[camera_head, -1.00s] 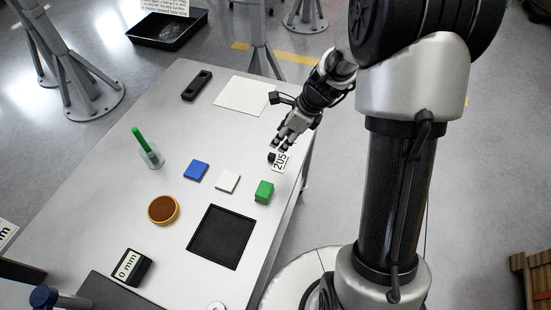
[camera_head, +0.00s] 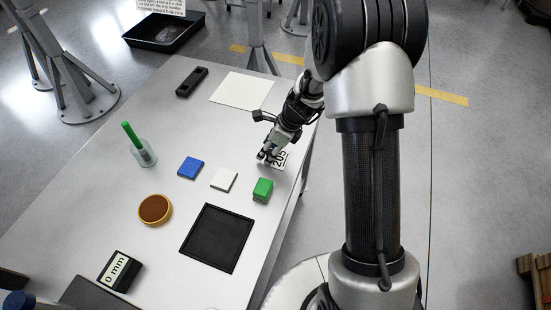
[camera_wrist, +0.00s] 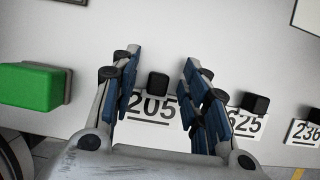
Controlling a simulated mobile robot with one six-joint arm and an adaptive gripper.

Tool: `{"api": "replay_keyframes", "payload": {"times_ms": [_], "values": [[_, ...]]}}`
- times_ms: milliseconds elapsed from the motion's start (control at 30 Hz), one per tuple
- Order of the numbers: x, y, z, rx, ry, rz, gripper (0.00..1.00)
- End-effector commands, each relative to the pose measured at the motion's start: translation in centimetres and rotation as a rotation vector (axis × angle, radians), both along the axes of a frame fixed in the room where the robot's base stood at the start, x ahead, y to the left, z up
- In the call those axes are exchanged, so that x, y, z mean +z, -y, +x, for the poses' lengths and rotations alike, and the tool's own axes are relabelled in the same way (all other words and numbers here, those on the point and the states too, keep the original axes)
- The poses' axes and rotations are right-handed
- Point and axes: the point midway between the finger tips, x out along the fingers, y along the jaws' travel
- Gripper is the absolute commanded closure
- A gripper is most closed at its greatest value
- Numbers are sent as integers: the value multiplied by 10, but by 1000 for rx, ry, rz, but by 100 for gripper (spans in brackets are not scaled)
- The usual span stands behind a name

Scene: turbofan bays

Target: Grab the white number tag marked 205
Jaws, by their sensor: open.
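The white number tag marked 205 (camera_wrist: 152,107) lies on the table in the wrist view, with a black knob (camera_wrist: 157,83) at its top edge. My gripper (camera_wrist: 160,66) is open, with one blue-padded finger on each side of the tag and knob. The knob sits between the fingers and does not appear to touch either. In the head view, my gripper (camera_head: 268,157) is low over the tag (camera_head: 281,158) and partly hides it, near the table's right edge.
Two more tags with black knobs, one ending in 25 (camera_wrist: 244,123) and one reading 236 (camera_wrist: 305,132), lie to the right in the wrist view. A green block (camera_head: 262,189), white square (camera_head: 224,179), blue square (camera_head: 190,167) and black tray (camera_head: 240,253) are nearby.

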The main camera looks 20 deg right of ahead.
Motion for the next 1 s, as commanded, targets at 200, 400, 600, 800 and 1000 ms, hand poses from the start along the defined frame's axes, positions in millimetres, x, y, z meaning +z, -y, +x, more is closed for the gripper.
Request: {"api": "replay_keyframes", "payload": {"times_ms": [200, 400, 600, 800, 1000], "values": [[2, 0, 0, 0, 1, -1, 63], [2, 0, 0, 0, 0, 0, 76], [2, 0, 0, 0, 0, 0, 90], [2, 0, 0, 0, 0, 0, 100], [2, 0, 0, 0, 0, 0, 100]]}}
